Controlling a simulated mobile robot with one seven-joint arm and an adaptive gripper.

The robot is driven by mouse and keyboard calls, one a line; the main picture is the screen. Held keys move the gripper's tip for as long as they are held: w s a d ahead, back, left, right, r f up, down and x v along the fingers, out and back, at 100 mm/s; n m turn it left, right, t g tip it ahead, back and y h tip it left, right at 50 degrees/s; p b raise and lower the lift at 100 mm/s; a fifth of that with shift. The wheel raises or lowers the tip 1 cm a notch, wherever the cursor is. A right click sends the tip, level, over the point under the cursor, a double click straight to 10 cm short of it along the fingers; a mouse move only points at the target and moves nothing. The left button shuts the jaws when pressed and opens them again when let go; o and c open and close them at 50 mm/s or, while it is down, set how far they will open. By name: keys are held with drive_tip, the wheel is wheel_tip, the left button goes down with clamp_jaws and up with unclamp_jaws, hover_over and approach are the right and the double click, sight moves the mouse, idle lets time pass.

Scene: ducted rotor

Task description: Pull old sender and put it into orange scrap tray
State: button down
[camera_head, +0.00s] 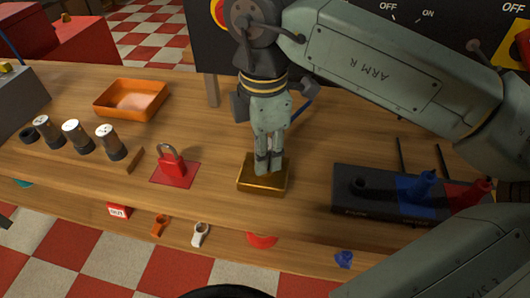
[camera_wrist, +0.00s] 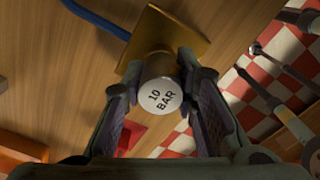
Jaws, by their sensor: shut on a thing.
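The old sender (camera_wrist: 160,96), a cylinder with a white end marked "10 BAR", stands upright at the brass block (camera_head: 262,185). My gripper (camera_head: 265,160) points down over the block and is shut on the sender, with one finger on each side of it. In the wrist view the brass block (camera_wrist: 152,30) lies just beyond the sender. I cannot tell whether the sender is still seated in the block. The orange scrap tray (camera_head: 131,99) sits at the back left of the bench and looks empty.
Several white-topped cylinders (camera_head: 76,135) stand in a wooden rack (camera_head: 65,158) left of my gripper. A red padlock (camera_head: 171,161) stands on a red mat between rack and block. A black holder (camera_head: 365,205) with blue and red parts lies right. Bench is clear between padlock and tray.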

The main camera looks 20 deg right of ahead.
drive_tip(key=shift+r, duration=0.7)
idle(0.4)
drive_tip(key=shift+r+p, duration=0.95)
drive_tip(key=shift+r, duration=0.7)
